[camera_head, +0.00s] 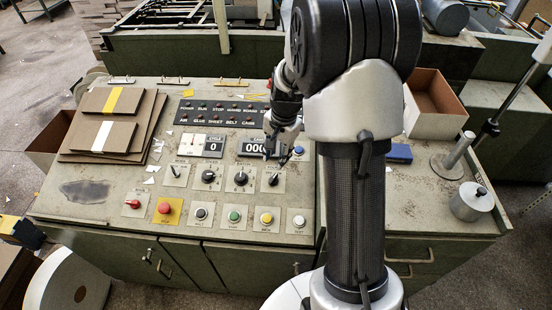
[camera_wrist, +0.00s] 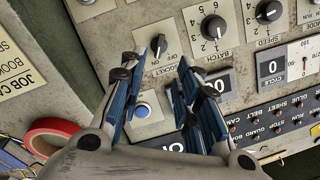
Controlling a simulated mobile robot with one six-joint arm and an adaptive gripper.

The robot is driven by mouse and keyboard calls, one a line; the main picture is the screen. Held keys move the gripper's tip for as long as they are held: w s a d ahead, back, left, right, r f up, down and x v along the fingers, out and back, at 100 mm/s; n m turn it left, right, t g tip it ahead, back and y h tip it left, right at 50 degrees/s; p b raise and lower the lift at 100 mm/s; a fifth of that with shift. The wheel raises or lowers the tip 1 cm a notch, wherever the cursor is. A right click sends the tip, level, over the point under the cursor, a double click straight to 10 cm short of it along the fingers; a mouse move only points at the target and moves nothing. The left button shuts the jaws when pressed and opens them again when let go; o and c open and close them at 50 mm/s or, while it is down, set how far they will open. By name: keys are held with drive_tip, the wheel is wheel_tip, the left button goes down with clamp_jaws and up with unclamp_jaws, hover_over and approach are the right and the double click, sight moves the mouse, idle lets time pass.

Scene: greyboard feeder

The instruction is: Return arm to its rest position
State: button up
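My gripper (camera_head: 278,142) hangs over the upper right part of the control panel (camera_head: 255,190), folded down from my arm. In the wrist view its two fingers (camera_wrist: 157,78) are apart with nothing held between them. A blue button (camera_wrist: 143,109) shows in the gap between the fingers, on the panel beyond them. The socket switch (camera_wrist: 159,45) lies just past the fingertips. The right finger partly covers a dark number display (camera_wrist: 170,143). I cannot tell from these views whether a fingertip touches the panel.
Stacked greyboard sheets (camera_head: 113,128) lie on the panel's left. To the right are an open cardboard box (camera_head: 436,113), a blue block (camera_head: 398,153) and a metal cylinder (camera_head: 471,203). A red tape roll (camera_wrist: 45,130) lies near the gripper. Machinery stands behind the desk.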

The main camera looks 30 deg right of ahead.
idle(0.4)
drive_tip(key=s+a+r+n, duration=0.3)
drive_tip(key=a+r, duration=0.2)
drive_tip(key=r, duration=0.3)
drive_tip(key=s+a+r+n+t, duration=0.1)
drive_tip(key=s+a+r+n, duration=0.2)
drive_tip(key=s, duration=0.4)
drive_tip(key=s+a+r+n+t, duration=0.1)
drive_tip(key=s+a+r+n, duration=0.2)
drive_tip(key=s, duration=0.4)
drive_tip(key=s+a+r+n+t, duration=0.1)
drive_tip(key=s+a+r+n, duration=0.2)
drive_tip(key=s, duration=0.4)
drive_tip(key=shift+s+a+r+n+h, duration=0.15)
drive_tip(key=shift+a+r+n+h, duration=0.2)
drive_tip(key=shift+r, duration=0.35)
drive_tip(key=shift+d, duration=0.1)
